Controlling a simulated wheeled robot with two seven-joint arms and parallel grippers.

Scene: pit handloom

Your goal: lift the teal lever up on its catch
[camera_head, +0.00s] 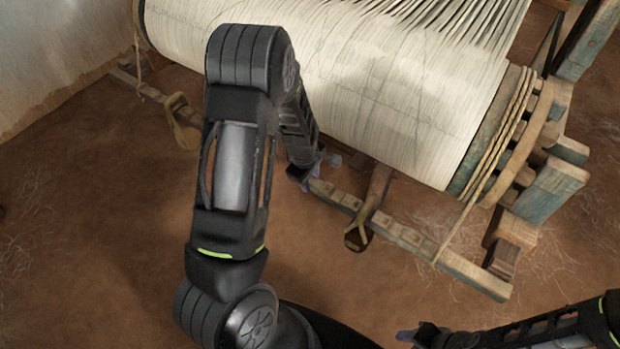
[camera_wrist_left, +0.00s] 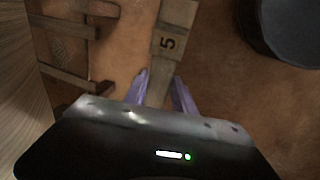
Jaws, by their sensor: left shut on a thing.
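The lever (camera_head: 415,242) is a long, weathered wooden bar, teal-grey towards its right end, low in front of the cloth roller. It slants from my left gripper down to the lower right. In the left wrist view the bar (camera_wrist_left: 178,28) bears a dark "5". My left gripper (camera_head: 315,170) is shut on the bar's left end, and its purple fingertips (camera_wrist_left: 162,92) flank it in the wrist view. A brown leather strap (camera_head: 374,195) hangs across the bar. I cannot make out the catch. My right gripper (camera_head: 412,336) is at the bottom edge, apart from the lever; its jaws are unclear.
The big roller (camera_head: 400,105) wound with pale threads lies above the lever. A rope (camera_head: 460,225) runs from its right end down to the bar. Teal wooden frame posts (camera_head: 552,187) stand at the right. The brown earth floor (camera_head: 110,240) is clear at the left.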

